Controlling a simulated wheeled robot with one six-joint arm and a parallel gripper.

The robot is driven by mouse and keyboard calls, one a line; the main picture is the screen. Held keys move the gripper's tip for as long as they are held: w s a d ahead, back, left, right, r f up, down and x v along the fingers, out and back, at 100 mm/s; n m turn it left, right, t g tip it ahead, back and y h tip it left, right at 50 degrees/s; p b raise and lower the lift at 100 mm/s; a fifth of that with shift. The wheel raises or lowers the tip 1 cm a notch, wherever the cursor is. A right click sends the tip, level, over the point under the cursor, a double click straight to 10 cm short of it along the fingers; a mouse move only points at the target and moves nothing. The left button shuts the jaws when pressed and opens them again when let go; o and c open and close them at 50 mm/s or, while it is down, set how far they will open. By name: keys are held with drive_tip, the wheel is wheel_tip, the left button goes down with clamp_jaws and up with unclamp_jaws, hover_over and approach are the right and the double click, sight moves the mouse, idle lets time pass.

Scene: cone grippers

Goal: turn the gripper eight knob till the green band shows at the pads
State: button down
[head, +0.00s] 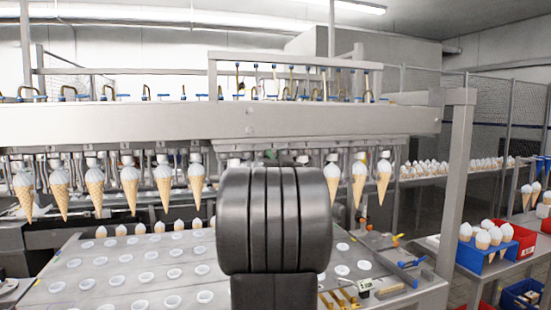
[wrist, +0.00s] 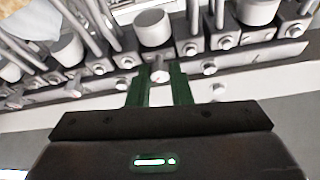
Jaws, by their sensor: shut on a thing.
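In the wrist view my gripper (wrist: 160,76) has its two dark green fingers closed on a small metal knob (wrist: 160,73) on the row of mechanisms. A pale cylinder (wrist: 152,27) stands just behind the knob. The number of this knob cannot be read, and no green band can be made out at any pads. In the head view my own arm hides the gripper and the knob. Hanging cones with white tops, such as one at the left (head: 24,192) and one at the right (head: 384,182), are held under the long metal beam (head: 160,121).
Below the beam lies a plate (head: 110,262) with several round white-rimmed holes. A post (head: 457,190) stands at the right. Beyond it, a blue crate (head: 487,257) and a red crate (head: 524,238) sit on a bench with cones.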

drive_tip(key=shift+d+n+g+y+b, duration=0.1)
drive_tip(key=shift+n+g+y+b, duration=0.15)
drive_tip(key=shift+n+y+b, duration=0.8)
drive_tip(key=shift+n+g+y+b, duration=0.1)
drive_tip(key=shift+n+g+y, duration=0.25)
drive_tip(key=shift+n, duration=1.3)
drive_tip(key=c, duration=1.3)
unclamp_jaws()
drive_tip(key=b+v, duration=0.3)
drive_tip(key=v, duration=1)
drive_tip(key=shift+s+f+b, duration=0.3)
drive_tip(key=shift+w+d, duration=0.1)
